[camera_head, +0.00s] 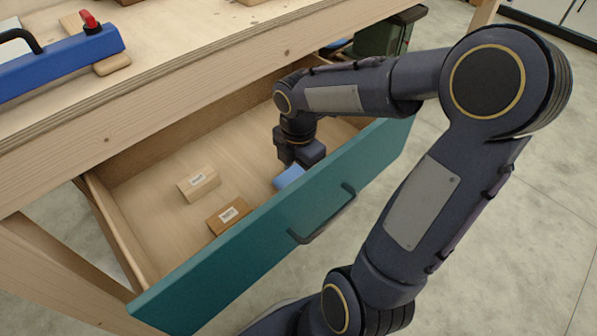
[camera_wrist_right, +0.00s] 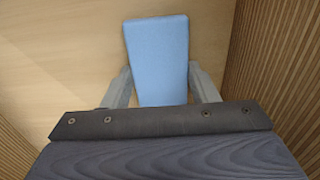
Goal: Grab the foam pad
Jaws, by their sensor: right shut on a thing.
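The foam pad is a light blue block (camera_head: 288,177) inside the open drawer (camera_head: 262,243), near its teal front panel. My right gripper (camera_head: 298,160) reaches down into the drawer over the pad and partly hides it in the head view. In the right wrist view, the blue pad (camera_wrist_right: 157,62) lies between the two grey fingers of my right gripper (camera_wrist_right: 162,88), which is shut on its near part. The drawer floor shows behind the pad. I cannot tell whether the pad is lifted off the floor. My left gripper is not in view.
A light wooden block (camera_head: 198,184) and a browner block (camera_head: 229,215), both labelled, lie in the drawer left of the pad. The drawer front has a dark handle (camera_head: 322,214). A blue tool (camera_head: 62,62) lies on the workbench (camera_head: 190,50) above.

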